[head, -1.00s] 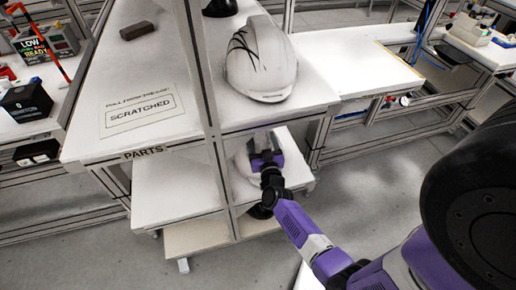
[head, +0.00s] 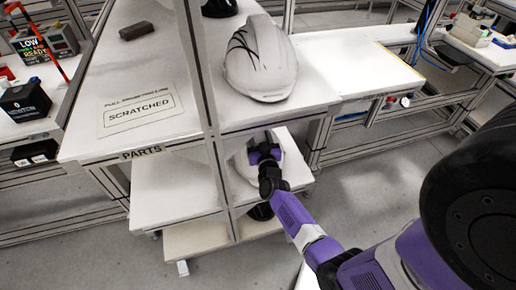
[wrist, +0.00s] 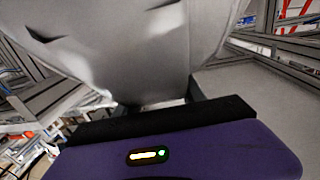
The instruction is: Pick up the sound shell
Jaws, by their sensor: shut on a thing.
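A white helmet shell with dark crack-like marks (head: 262,70) sits on the top shelf in the head view. A second white shell (head: 240,165) is on or just above the shelf below, partly hidden by my gripper and the rack post. My gripper (head: 266,148) is shut on this lower shell. In the wrist view the shell (wrist: 140,50) fills the upper middle, close against the dark edge of my gripper (wrist: 165,118). The fingertips are mostly hidden. I cannot tell whether the shell is clear of the shelf.
A sign reading SCRATCHED (head: 140,111) lies on the top shelf (head: 185,60), with a dark block (head: 137,31) behind it. A rack post (head: 215,150) stands just left of my gripper. A dark object (head: 261,211) is on the bottom shelf (head: 200,238).

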